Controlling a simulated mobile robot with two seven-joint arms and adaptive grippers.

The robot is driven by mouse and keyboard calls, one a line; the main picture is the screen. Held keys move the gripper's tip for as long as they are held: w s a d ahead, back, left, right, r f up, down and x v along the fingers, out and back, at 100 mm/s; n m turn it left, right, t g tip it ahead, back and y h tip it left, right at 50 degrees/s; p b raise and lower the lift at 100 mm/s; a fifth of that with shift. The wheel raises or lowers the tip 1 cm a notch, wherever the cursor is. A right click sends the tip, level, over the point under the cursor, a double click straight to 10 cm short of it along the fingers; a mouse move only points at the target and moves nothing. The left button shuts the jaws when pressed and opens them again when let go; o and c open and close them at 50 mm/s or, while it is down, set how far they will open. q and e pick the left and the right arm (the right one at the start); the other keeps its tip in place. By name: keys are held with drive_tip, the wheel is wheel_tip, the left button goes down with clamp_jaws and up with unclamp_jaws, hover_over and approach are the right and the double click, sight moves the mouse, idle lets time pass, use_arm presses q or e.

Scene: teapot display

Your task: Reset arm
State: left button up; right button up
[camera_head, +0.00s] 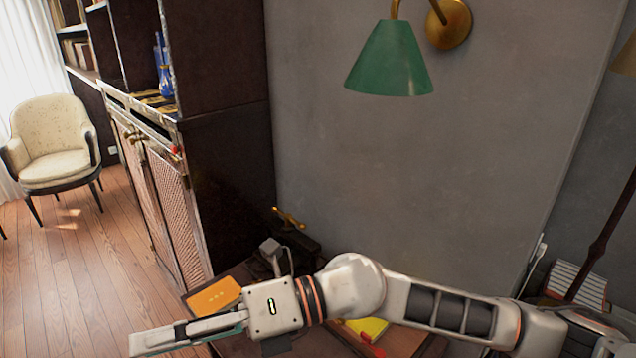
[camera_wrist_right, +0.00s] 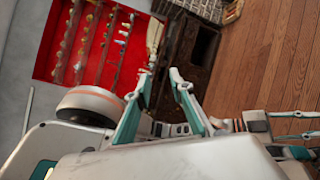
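My right arm comes in from the right in the head view and reaches across the bottom. Its gripper (camera_head: 150,342) points left at the lower left, seen from the side. In the right wrist view the two teal-edged fingers of this gripper (camera_wrist_right: 160,77) stand apart with nothing between them. My left gripper is outside the head view. White and teal finger parts at the right edge of the right wrist view (camera_wrist_right: 297,134) look like my left gripper, with the fingers apart and their tips at the picture's edge.
A desk with an orange item (camera_head: 213,297) and a yellow item (camera_head: 368,328) lies below and behind my arm. A dark cabinet (camera_head: 225,170) stands beyond it. A green wall lamp (camera_head: 390,62) hangs above. A cream armchair (camera_head: 52,143) stands on open wooden floor at left.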

drive_tip(key=w+d+r+m+t+y, duration=0.65)
drive_tip(key=w+r+m+t, duration=0.4)
drive_tip(key=m+t, duration=0.35)
drive_tip(key=w+d+f+m+t+h, duration=0.4)
drive_tip(key=d+m+h, duration=0.2)
drive_tip(key=d, duration=0.1)
drive_tip(key=w+d+f+m+t+h, duration=0.35)
drive_tip(key=d+m+h, duration=0.25)
drive_tip(key=d, duration=0.2)
drive_tip(key=w+d+f+m+t+h, duration=0.3)
drive_tip(key=d+f+m+h, duration=0.1)
drive_tip(key=d+m+h, duration=0.25)
drive_tip(key=s+d+f+m+g+h, duration=0.2)
drive_tip(key=s+d+f+g+h, duration=0.1)
drive_tip(key=d+f, duration=0.55)
drive_tip(key=s+d+f+m+g+h, duration=0.3)
drive_tip(key=d+f+h, duration=0.1)
drive_tip(key=d+f, duration=0.45)
drive_tip(key=s+d+f+m+g+h, duration=0.1)
drive_tip(key=s+d+f+g, duration=0.2)
drive_tip(key=s+d+f, duration=0.3)
drive_tip(key=s+d+f+g+h, duration=0.1)
drive_tip(key=s+d+f+g, duration=0.25)
drive_tip(key=s+f, duration=0.4)
drive_tip(key=a+f+m+t+y, duration=0.3)
drive_tip(key=a+f+y, duration=0.4)
drive_tip(key=a+f, duration=0.5)
drive_tip(key=a, duration=0.3)
drive_tip(key=shift+a+t, duration=0.25)
drive_tip(key=shift+t, duration=0.15)
